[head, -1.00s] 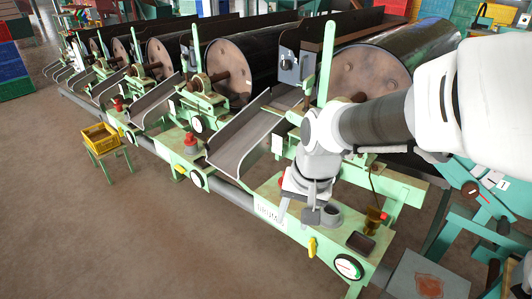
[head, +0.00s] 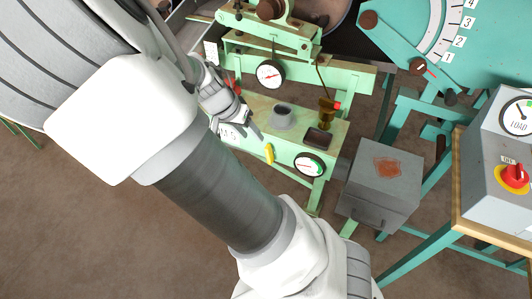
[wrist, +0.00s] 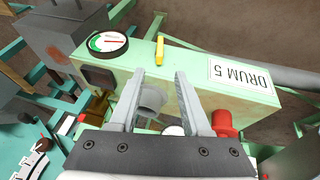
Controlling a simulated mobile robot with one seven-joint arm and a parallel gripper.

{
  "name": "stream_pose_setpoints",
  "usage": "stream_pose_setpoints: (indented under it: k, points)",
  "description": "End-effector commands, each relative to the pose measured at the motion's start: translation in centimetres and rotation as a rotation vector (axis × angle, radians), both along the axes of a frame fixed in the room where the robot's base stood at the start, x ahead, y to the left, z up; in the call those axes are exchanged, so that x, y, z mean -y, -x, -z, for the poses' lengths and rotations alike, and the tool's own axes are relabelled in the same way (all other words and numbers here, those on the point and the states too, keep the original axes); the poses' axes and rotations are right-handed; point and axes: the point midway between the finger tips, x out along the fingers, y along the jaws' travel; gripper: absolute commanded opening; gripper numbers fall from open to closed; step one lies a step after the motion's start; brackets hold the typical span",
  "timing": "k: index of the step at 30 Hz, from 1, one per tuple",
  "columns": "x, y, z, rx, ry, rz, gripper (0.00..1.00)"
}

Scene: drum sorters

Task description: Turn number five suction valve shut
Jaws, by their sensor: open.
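A small yellow lever handle (head: 269,153) stands on the front face of the green drum 5 panel, left of a round gauge (head: 310,165). I take it for the suction valve; no suction label is readable. In the wrist view the yellow lever (wrist: 160,50) lies just beyond the fingertips, lined up with the gap between them. My gripper (head: 248,130) is open and empty, above the panel and left of the lever, not touching it. The gripper (wrist: 159,80) also shows in the wrist view with both fingers spread. The DRUM 5 plate (wrist: 240,80) is beside the lever.
A grey cup (head: 283,115), a brass fitting (head: 327,110) and a red button (wrist: 224,122) stand on the panel top near my gripper. A grey box (head: 382,180) and a control box with a red knob (head: 514,174) stand to the right. Open floor lies in front.

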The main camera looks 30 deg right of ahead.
Motion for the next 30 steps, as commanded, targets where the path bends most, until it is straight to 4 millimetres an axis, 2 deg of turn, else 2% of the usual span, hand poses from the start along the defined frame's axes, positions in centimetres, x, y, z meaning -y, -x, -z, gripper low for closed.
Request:
stream_pose_setpoints:
  k: [1,6,18,24,30]
  points:
    - [0.6,0.0,1.4,-0.003,0.001,0.005,0.47]
    - [2.1,-0.3,4.9,-0.004,0.001,0.004,0.47]
    - [5.4,-1.0,12.1,-0.004,-0.001,0.004,0.47]
    - [6.1,-1.3,13.7,-0.003,-0.002,0.000,0.47]
    - [6.3,-1.3,13.9,-0.002,-0.001,-0.001,0.47]
